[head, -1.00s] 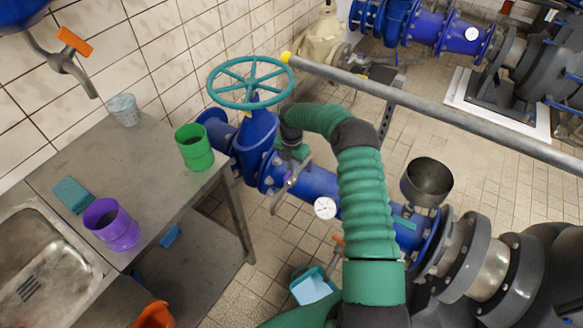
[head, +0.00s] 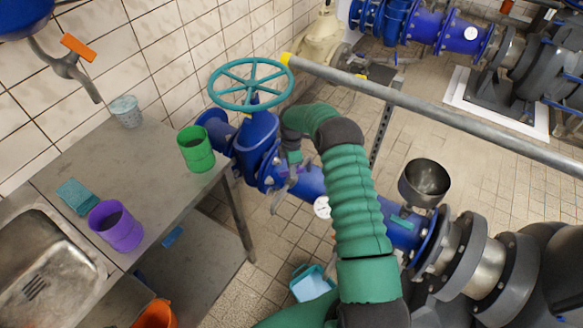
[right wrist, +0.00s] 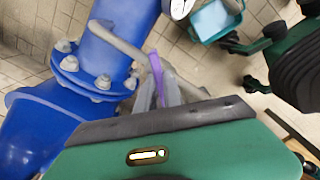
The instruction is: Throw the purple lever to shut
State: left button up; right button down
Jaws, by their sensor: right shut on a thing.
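The purple lever (right wrist: 157,78) shows as a narrow purple strip between the fingers of my right gripper (right wrist: 172,88) in the right wrist view. The gripper is shut on it, beside the blue pipe flange. A grey bar (right wrist: 118,42) runs from the flange's upper side toward the fingers. In the head view my right gripper (head: 284,186) is at the blue pipe, below the teal handwheel. My wrist hides most of the lever there, and its purple part cannot be made out. My left gripper is not in view.
A teal handwheel (head: 251,84) stands on the blue valve just behind my wrist. A grey rail (head: 430,108) crosses to the right. A metal table (head: 150,165) with green and purple cups is at the left. A gauge (head: 322,207) sits on the pipe.

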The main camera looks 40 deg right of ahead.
jog(key=m, duration=0.4)
jog(key=shift+w+r+m, duration=0.15)
jog(key=shift+w+m, duration=0.05)
jog(key=shift+m, duration=0.1)
jog(key=m, duration=0.4)
jog(key=shift+m, duration=0.4)
jog(key=shift+w+d, duration=0.1)
jog(key=c, duration=1.6)
grip_release()
jog(key=shift+o, duration=0.6)
notch_tip(320, 180, up, 16)
jog(key=p, duration=0.2)
jog(key=shift+r, duration=0.25)
